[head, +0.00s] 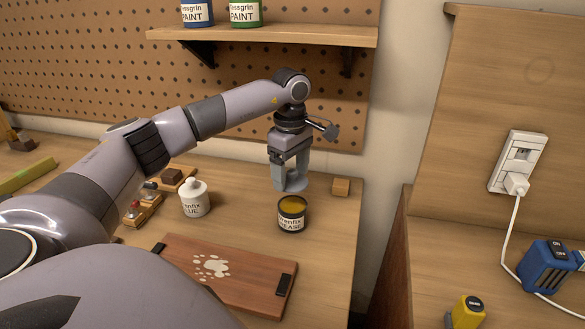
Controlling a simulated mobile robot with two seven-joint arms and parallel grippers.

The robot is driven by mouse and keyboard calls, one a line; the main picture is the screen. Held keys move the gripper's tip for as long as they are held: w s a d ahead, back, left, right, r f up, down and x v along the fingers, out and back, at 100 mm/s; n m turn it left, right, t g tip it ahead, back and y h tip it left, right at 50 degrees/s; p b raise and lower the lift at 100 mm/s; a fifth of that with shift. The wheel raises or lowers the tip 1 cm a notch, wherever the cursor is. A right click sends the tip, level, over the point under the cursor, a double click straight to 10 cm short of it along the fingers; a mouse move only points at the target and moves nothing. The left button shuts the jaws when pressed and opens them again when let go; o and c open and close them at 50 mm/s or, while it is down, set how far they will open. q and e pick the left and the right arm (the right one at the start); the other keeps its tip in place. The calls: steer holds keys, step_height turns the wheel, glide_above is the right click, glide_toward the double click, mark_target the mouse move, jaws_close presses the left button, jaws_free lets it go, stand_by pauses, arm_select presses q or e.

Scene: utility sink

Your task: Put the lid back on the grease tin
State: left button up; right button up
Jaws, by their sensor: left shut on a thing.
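The grease tin (291,222) stands upright and open on the wooden bench, dark with a white label, with yellow-brown grease showing at its top. My left gripper (290,182) points down just above the tin, apart from it. It is shut on a small grey piece at its fingertips, which looks like the lid; the fingers hide much of it and its tilt is hard to tell. My right gripper is not in view.
A white glue pot (194,203) stands left of the tin. A wooden board (245,287) with pale spots lies in front. A small wooden block (341,187) sits behind right. A shelf (270,36) with paint cans (245,12) hangs above. The bench edge and a gap lie to the right.

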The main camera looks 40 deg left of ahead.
mark_target(291, 181)
arm_select(q)
steer(key=shift+f, duration=0.75)
step_height(291, 181, down, 2)
steer(key=shift+b, duration=1.15)
steer(key=shift+f+b, duration=0.5)
steer(key=shift+f, duration=0.6)
steer(key=shift+p, duration=0.4)
steer(key=shift+f, duration=0.15)
steer(key=o, duration=1)
